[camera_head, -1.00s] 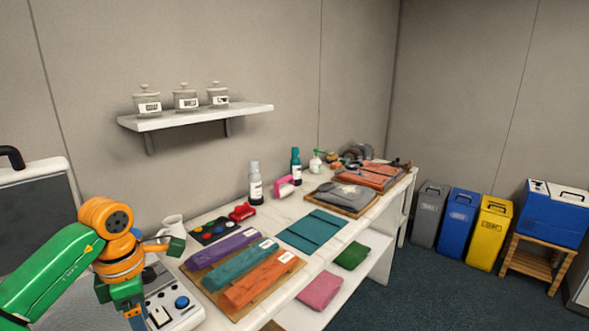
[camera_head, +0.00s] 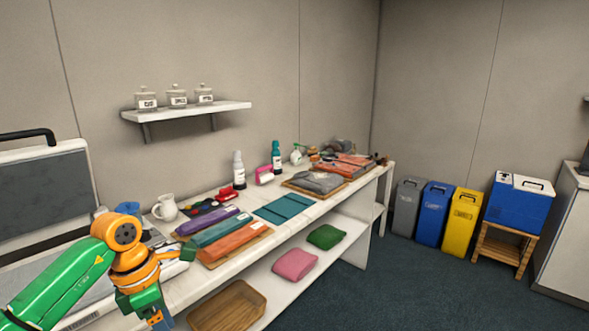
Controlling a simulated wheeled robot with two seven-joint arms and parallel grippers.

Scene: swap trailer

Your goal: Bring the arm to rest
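My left arm comes in from the lower left, with green links and orange joints. Its end, my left gripper (camera_head: 165,285), is at the bottom left, in front of the worktable (camera_head: 180,292). It is partly cut off by the lower edge, and I cannot make out whether it is open or shut. I see nothing held in the part that shows. My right arm and gripper are not in view.
A white jug (camera_head: 166,208), purple, teal and orange folded cloths (camera_head: 235,242) and bottles (camera_head: 238,170) stand on the worktable. A wooden tray (camera_head: 228,305) is below. Bins (camera_head: 432,212) and a blue cooler (camera_head: 518,205) stand right. Carpet (camera_head: 400,295) is clear.

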